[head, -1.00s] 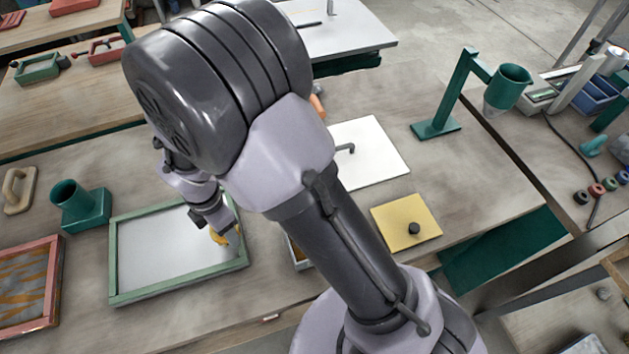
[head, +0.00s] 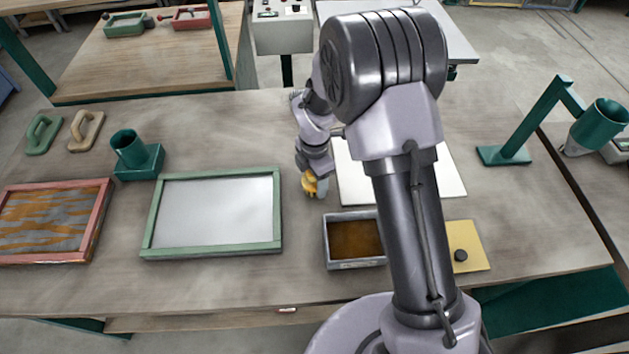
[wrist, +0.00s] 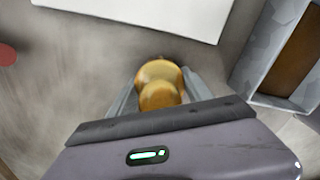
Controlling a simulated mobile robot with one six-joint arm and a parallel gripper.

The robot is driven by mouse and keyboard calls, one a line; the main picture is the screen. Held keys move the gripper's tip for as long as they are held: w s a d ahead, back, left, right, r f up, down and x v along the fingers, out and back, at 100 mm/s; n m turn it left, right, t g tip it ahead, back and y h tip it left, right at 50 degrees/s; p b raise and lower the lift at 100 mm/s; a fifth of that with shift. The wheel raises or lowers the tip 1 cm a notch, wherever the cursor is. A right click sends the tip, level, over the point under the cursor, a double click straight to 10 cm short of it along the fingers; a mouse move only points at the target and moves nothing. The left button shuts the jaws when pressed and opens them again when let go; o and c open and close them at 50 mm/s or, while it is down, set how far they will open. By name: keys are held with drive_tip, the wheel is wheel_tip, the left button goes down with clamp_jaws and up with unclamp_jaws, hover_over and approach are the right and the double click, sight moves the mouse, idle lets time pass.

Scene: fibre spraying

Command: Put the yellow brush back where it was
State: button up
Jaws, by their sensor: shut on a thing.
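The yellow brush (head: 310,184) is in my gripper (head: 316,190), held over the table just right of the green-framed tray. In the wrist view the yellow brush (wrist: 160,84) shows as a rounded yellow body between the two grey fingers of my gripper (wrist: 158,90). The fingers are shut on it. Its lower end is hidden, and I cannot tell its height above the table.
The green-framed tray (head: 281,195) is to the left, and a grey box with brown contents (head: 354,264) is in front. A white board (head: 450,170) lies behind my arm. A green cup holder (head: 139,165) stands further left. A yellow plate with a black knob (head: 471,238) is at right.

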drive_tip(key=shift+r, duration=0.1)
drive_tip(key=shift+f, duration=0.2)
drive_tip(key=o, duration=1.3)
drive_tip(key=shift+r, duration=0.1)
